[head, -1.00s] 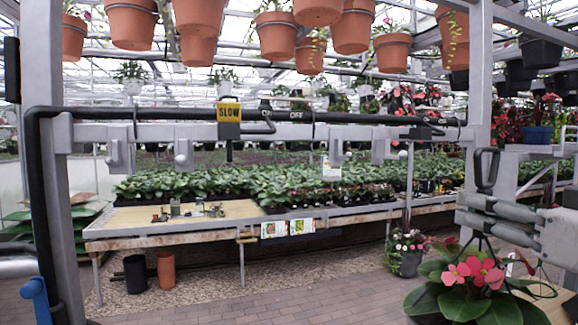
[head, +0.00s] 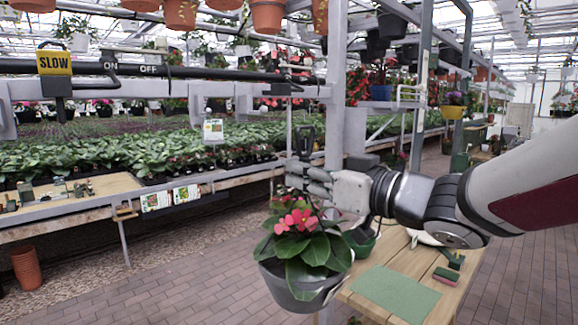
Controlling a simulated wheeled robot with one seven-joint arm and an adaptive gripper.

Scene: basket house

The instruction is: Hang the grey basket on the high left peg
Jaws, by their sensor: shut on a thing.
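The grey basket (head: 305,290) holds a plant with green leaves and pink-red flowers. It hangs upright beneath my gripper (head: 308,174), in front of the small wooden table. My gripper is shut on the basket's dark hanger, whose hook (head: 304,141) stands up above the fingers. The hanger's thin wires are hard to make out. A grey rail (head: 130,94) with several pegs and brackets runs across the left and middle, left of the basket. I cannot tell which peg is the high left one; the left end of the rail is outside the view.
A wooden table (head: 428,300) stands at the lower right with a green mat (head: 393,291), a dark green pot (head: 360,243) and small blocks. A grey post (head: 334,110) rises behind my gripper. Terracotta pots hang overhead.

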